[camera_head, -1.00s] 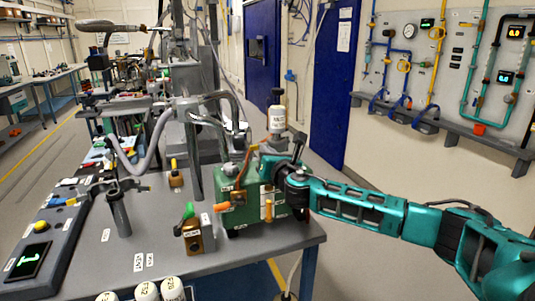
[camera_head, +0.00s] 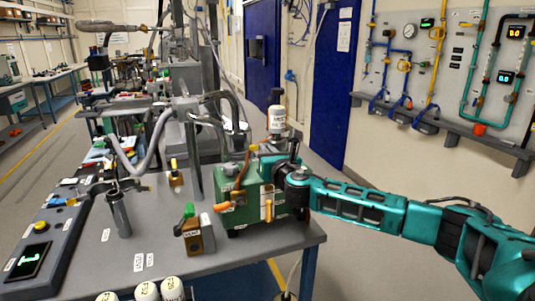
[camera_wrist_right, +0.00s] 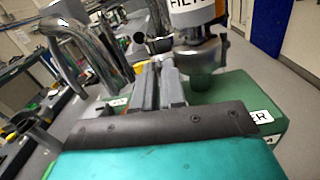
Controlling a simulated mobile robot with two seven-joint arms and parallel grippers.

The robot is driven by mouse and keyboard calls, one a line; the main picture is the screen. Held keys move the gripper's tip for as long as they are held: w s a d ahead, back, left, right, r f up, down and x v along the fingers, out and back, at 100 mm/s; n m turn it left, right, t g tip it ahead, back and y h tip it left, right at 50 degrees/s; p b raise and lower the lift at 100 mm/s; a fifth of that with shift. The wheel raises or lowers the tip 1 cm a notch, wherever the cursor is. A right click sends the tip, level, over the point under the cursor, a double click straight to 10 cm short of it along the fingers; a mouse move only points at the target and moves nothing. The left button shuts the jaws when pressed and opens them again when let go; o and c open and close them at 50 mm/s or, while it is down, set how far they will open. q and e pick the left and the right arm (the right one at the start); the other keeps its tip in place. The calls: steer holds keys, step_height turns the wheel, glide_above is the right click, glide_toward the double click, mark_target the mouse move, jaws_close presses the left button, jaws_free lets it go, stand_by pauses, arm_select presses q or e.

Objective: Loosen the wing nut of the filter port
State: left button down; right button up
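The filter (camera_head: 277,118), a white bottle-like body with a dark top, stands upright behind the green box (camera_head: 240,212) on the bench. In the right wrist view the filter (camera_wrist_right: 194,13) sits on a silver clamp or collar (camera_wrist_right: 203,52) above the green box top (camera_wrist_right: 232,98). My right gripper (camera_head: 263,162) is over the green box, just in front of the filter base. In the right wrist view its two grey fingers (camera_wrist_right: 158,68) lie close together, left of the collar. Whether they hold anything is unclear.
Orange-handled parts (camera_head: 224,207) stick out from the green box. A brass block (camera_head: 193,235) with a green knob stands left of it. Bent metal pipes (camera_head: 150,140) rise further left. White-capped bottles (camera_head: 172,289) are at the front edge.

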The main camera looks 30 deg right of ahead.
steer(key=shift+o, duration=1.2)
steer(key=shift+f+m, duration=0.1)
steer(key=shift+m, duration=0.2)
